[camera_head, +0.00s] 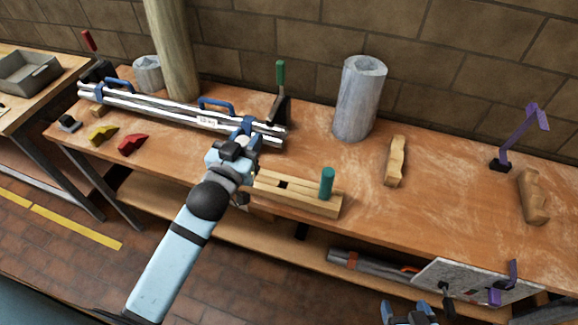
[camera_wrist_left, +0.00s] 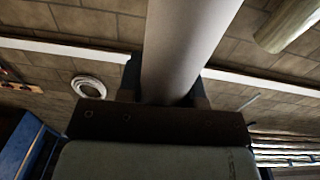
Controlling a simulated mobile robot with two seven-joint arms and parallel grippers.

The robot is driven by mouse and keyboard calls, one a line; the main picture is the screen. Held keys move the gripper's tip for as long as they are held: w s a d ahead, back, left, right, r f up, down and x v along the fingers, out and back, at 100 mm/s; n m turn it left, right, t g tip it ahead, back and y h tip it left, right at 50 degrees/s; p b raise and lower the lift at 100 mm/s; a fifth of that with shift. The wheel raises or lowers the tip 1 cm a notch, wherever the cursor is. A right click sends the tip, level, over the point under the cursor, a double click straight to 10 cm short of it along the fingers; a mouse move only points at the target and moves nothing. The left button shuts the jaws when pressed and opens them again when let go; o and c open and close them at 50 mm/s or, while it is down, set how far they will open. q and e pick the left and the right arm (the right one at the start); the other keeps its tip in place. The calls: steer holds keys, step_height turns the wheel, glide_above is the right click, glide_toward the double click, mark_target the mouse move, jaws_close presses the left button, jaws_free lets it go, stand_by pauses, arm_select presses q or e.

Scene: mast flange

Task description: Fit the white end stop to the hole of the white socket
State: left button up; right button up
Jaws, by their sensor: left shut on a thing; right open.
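My left gripper (camera_head: 247,132) is over the bench by the right end of a long silvery-white rail assembly with blue handles (camera_head: 165,110). In the left wrist view a smooth pale grey-white cylinder (camera_wrist_left: 185,45) stands out from between the gripper's dark fingers, and they are shut on it. I cannot tell for sure whether it is the white end stop. The cylinder does not show clearly in the head view. I cannot pick out the white socket or its hole with certainty. My right gripper (camera_head: 410,312) is open at the bottom edge of the head view.
A wooden block (camera_head: 290,196) with a green peg (camera_head: 327,182) lies at the bench's front edge. A grey cylinder (camera_head: 357,100) and a wooden post (camera_head: 173,50) stand behind. A purple stand (camera_head: 518,138) is at right.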

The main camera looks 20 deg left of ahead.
arm_select(q)
steer(key=w+d+r+m+g+h+b, duration=0.1)
steer(key=w+d+r+m+h+b, duration=0.1)
steer(key=w+d+r+m+h, duration=0.2)
steer(key=w+d+r+h, duration=0.2)
steer(key=w+r, duration=0.1)
steer(key=shift+w+d+g, duration=0.25)
steer(key=shift+w+g, duration=0.05)
step_height(320, 180, down, 20)
steer(key=shift+r+p, duration=0.25)
steer(key=shift+p, duration=0.2)
steer(key=shift+f, duration=0.2)
steer(key=o, duration=1)
